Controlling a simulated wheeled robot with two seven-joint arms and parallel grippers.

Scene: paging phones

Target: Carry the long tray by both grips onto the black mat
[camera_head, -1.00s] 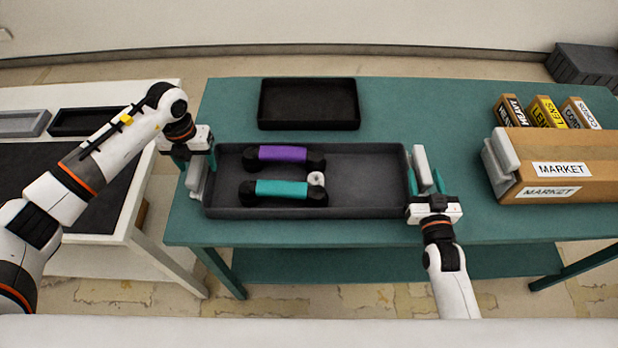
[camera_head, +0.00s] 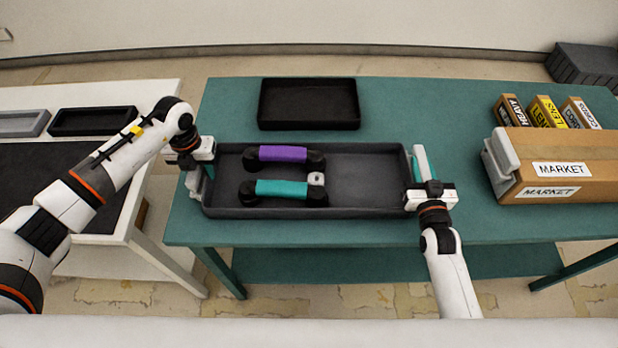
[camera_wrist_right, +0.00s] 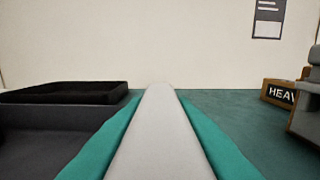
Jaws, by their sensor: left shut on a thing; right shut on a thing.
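The long dark grey tray (camera_head: 365,180) stands on the green table and holds a purple-handled phone handset (camera_head: 283,154) and a teal-handled one (camera_head: 282,188) in its left half. My left gripper (camera_head: 192,172) is shut on the grip at the tray's left end, which is mostly hidden. My right gripper (camera_head: 424,172) is shut on the pale grip at the right end. In the right wrist view this grip (camera_wrist_right: 160,130) lies between the two teal fingers. The black mat (camera_head: 40,180) lies on the white table at the left, partly behind my left arm.
An empty black tray (camera_head: 308,104) stands behind the long tray. A cardboard MARKET box (camera_head: 565,155) with a pale grip and several small cartons (camera_head: 546,112) are at the right. A gap separates the green table (camera_head: 460,100) from the white table (camera_head: 135,95).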

